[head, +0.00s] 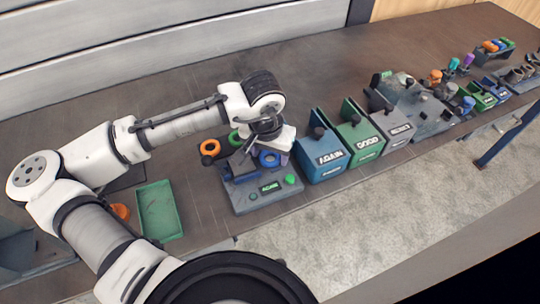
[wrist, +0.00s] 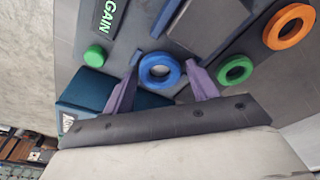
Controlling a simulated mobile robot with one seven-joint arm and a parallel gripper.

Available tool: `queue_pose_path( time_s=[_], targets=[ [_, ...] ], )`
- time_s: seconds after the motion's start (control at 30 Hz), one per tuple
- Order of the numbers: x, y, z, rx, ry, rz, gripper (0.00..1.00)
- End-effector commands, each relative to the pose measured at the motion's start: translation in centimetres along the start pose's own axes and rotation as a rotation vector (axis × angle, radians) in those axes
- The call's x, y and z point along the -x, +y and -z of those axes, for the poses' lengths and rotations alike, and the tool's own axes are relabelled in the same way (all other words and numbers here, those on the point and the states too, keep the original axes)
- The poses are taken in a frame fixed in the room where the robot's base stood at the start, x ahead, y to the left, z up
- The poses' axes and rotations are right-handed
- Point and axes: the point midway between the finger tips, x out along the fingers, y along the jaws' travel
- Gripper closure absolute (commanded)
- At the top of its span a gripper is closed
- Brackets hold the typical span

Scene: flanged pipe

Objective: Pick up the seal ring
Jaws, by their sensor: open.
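Three rings show, and I cannot tell from the pictures which is the seal ring. A blue ring (wrist: 160,86) sits at the grey fixture with the AGAIN label (head: 237,205); in the head view it is partly in view (head: 263,160). My gripper (wrist: 161,71) is open, its two purple fingers on either side of the blue ring, with nothing visibly clamped. Contact cannot be told. A green ring (wrist: 224,75) and an orange ring (wrist: 273,36) lie beyond the right finger. In the head view the orange ring (head: 203,148) is left of my gripper.
A blue AGAIN bin (head: 326,172), a green GOOD bin (head: 370,150) and a grey bin (head: 399,138) stand right of the fixture. A green button (wrist: 95,56) is on the fixture. A green tray (head: 160,212) is at left. Bare bench lies behind my arm.

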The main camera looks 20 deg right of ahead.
Motion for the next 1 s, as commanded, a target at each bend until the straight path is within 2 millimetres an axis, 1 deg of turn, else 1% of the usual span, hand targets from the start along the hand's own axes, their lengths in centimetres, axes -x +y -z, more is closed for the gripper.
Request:
queue_pose_path(
  time_s=[0.03, 0.07, 0.3, 0.6, 0.77, 0.87, 0.97, 1.0],
  targets=[
    [0.0, 0.0, 0.0, 0.000, 0.000, 0.000, 0.42],
    [0.0, 0.0, 0.0, 0.000, 0.000, 0.000, 0.44],
    [0.0, 0.0, 0.0, 0.000, 0.000, 0.000, 0.76],
    [0.1, 0.0, 0.0, 0.000, 0.000, 0.000, 0.76],
    [0.9, 0.0, 0.2, 0.000, 0.001, 0.000, 0.76],
    [2.1, 0.0, 0.4, 0.000, 0.002, 0.000, 0.76],
    [4.1, 0.0, 0.8, 0.000, 0.004, 0.001, 0.76],
    [5.2, 0.0, 0.9, 0.000, 0.004, 0.001, 0.76]
  ],
)
